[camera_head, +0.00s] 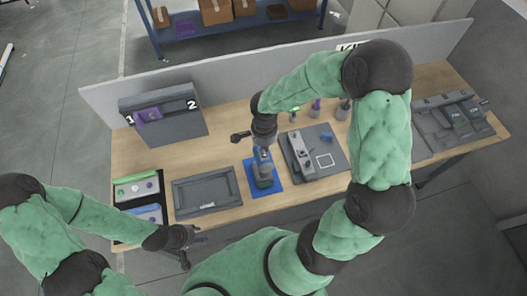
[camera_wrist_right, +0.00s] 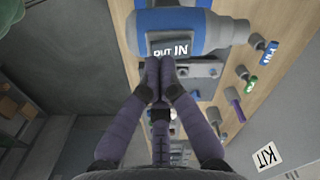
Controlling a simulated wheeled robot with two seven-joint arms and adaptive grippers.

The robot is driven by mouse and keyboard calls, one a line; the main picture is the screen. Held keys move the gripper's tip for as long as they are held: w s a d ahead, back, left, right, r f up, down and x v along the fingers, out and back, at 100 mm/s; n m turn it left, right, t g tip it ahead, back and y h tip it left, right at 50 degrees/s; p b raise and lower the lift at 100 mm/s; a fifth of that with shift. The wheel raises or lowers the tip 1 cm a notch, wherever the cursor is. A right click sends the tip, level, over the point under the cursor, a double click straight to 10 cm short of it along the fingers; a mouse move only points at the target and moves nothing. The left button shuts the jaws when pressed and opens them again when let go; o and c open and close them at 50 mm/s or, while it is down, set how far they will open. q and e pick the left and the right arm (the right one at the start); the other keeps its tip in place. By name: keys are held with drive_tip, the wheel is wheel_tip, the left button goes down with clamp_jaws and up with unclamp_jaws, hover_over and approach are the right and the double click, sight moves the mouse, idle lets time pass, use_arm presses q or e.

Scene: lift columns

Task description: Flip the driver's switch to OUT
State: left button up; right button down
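The driver (camera_head: 264,175), blue and grey, stands on a blue mat (camera_head: 251,187) on the workbench. In the right wrist view its blue and grey body (camera_wrist_right: 180,28) lies across the top. A dark plate (camera_wrist_right: 171,47) on it carries white lettering; "IN" reads at its right, and the left part is unclear. My right gripper (camera_head: 264,150) reaches down to the driver from above. In the wrist view its fingertips (camera_wrist_right: 162,66) are together at the plate's lower edge; contact is unclear and they hide the switch itself. My left gripper (camera_head: 193,245) is open and empty by the front edge.
A grey tray (camera_head: 207,207) lies left of the driver, a grey fixture board (camera_head: 335,165) right. Farther left are green and blue part trays (camera_head: 136,188); behind stands a box marked 1 and 2 (camera_head: 180,125). A low panel (camera_head: 235,72) closes the back.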

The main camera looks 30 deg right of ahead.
drive_tip(key=shift+s+f+b, duration=0.1)
drive_tip(key=shift+f+b, duration=1.15)
drive_tip(key=shift+b, duration=0.15)
idle(1.0)
drive_tip(key=shift+r, duration=0.15)
drive_tip(key=shift+r+p, duration=0.4)
drive_tip(key=shift+r, duration=0.15)
drive_tip(key=shift+r+p, duration=1.4)
drive_tip(key=shift+r, duration=1.45)
drive_tip(key=shift+f, duration=0.1)
